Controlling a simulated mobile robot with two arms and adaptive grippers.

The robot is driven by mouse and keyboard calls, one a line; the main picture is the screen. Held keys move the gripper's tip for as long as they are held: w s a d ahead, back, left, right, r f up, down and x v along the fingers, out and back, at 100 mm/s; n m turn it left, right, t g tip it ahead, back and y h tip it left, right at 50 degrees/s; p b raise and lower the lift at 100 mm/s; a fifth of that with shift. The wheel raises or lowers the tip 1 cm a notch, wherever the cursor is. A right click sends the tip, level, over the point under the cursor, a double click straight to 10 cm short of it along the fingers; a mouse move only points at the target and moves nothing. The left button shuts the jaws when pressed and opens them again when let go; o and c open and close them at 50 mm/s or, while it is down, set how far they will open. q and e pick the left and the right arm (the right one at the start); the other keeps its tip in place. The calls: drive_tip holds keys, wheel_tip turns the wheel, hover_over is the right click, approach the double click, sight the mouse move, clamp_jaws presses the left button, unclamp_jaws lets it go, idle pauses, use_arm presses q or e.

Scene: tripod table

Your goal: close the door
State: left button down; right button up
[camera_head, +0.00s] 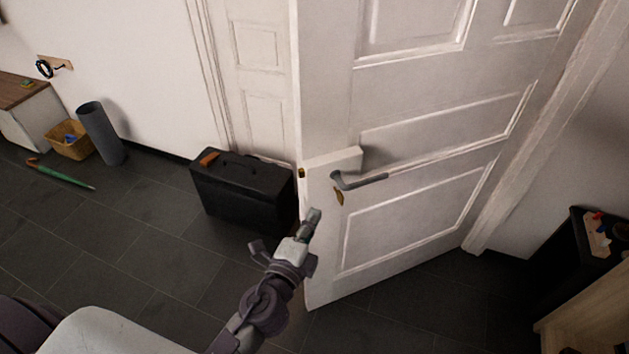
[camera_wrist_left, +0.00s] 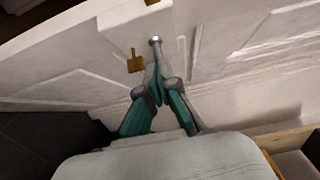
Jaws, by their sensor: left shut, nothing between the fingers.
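The white panelled door (camera_head: 420,215) stands ajar in the head view, its free edge toward the room. A grey lever handle (camera_head: 360,180) and a brass keyhole plate (camera_head: 339,197) are on its face. My left gripper (camera_head: 314,214) is shut and empty, just below and left of the handle in that view, close to the door's free edge. In the left wrist view the closed fingers (camera_wrist_left: 158,82) overlap the door face (camera_wrist_left: 85,60), beside the brass plate (camera_wrist_left: 135,62). I cannot tell whether they touch the door. My right gripper is in neither view.
A black case (camera_head: 240,190) stands on the dark tiled floor left of the door edge. Farther left are a grey cylinder (camera_head: 101,135), a basket (camera_head: 70,140) and a green umbrella (camera_head: 60,174). A dark cabinet (camera_head: 580,250) is at the right.

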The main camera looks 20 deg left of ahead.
use_arm(q)
drive_tip(key=p, duration=0.1)
approach(321, 176)
drive_tip(key=w+d, duration=0.3)
drive_tip(key=w, duration=0.1)
drive_tip(key=w+a+p, duration=0.1)
drive_tip(key=shift+w+a, duration=0.3)
drive_tip(key=shift+w, duration=0.1)
drive_tip(key=shift+w+a, duration=0.3)
drive_tip(key=shift+a, duration=0.05)
drive_tip(key=shift+w+a, duration=0.1)
